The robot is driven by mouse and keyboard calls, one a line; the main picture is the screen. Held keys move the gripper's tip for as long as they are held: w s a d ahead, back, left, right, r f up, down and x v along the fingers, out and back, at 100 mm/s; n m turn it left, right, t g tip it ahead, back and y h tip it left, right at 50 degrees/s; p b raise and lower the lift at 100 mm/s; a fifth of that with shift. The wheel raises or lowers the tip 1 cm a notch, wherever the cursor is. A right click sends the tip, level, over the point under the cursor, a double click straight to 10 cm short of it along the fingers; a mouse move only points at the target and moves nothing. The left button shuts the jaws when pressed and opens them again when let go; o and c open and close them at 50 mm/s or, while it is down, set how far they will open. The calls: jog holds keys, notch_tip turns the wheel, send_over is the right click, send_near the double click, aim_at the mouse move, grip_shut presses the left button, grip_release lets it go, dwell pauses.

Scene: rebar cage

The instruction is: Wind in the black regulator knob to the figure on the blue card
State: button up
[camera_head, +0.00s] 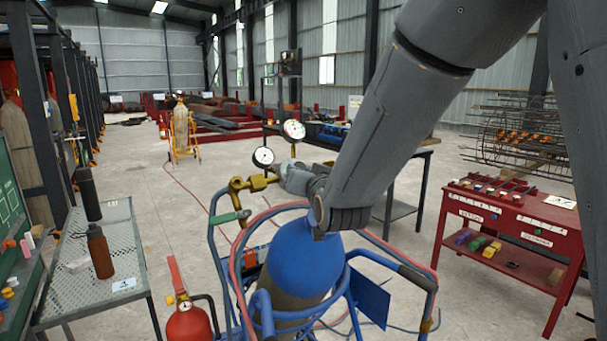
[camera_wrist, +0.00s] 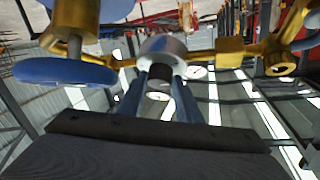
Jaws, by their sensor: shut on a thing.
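The brass regulator (camera_head: 255,183) sits above the blue gas cylinder (camera_head: 300,255), with two round white gauges (camera_head: 293,130) (camera_head: 263,157) on it. My gripper (camera_head: 290,176) reaches it from the right in the head view. In the wrist view my gripper (camera_wrist: 165,78) has its two fingers closed at the silver regulator body (camera_wrist: 163,44), with the dark knob (camera_wrist: 159,84) between them. The fingers hide part of the knob. A blue panel (camera_head: 370,297) hangs on the cylinder cart; no figure is readable on it, and I cannot tell whether it is the card.
Red and blue hoses (camera_head: 235,262) loop around the blue cart. A red extinguisher (camera_head: 188,325) and a grated table (camera_head: 95,265) stand to the left. A red workbench (camera_head: 500,225) stands to the right. The floor behind the cart at left is fairly open.

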jog(key=m+h+p, duration=0.2)
jog(key=m, duration=0.1)
jog(key=m+g+h+p, duration=0.1)
jog(key=m+p, duration=0.2)
jog(key=a+r+m+g+h+p, duration=0.1)
jog(key=m+h+p, duration=0.1)
jog(key=m+p, duration=0.1)
jog(key=shift+a+h, duration=0.1)
jog(key=shift+h, duration=0.2)
jog(key=shift+m+p, duration=0.3)
jog(key=shift+m, duration=0.1)
jog(key=o, duration=1)
jog(key=shift+o, duration=0.2)
jog(key=b+v, duration=0.1)
jog(key=v, duration=0.6)
jog(key=shift+s+r+b, duration=0.25)
jog(key=shift+b, duration=0.15)
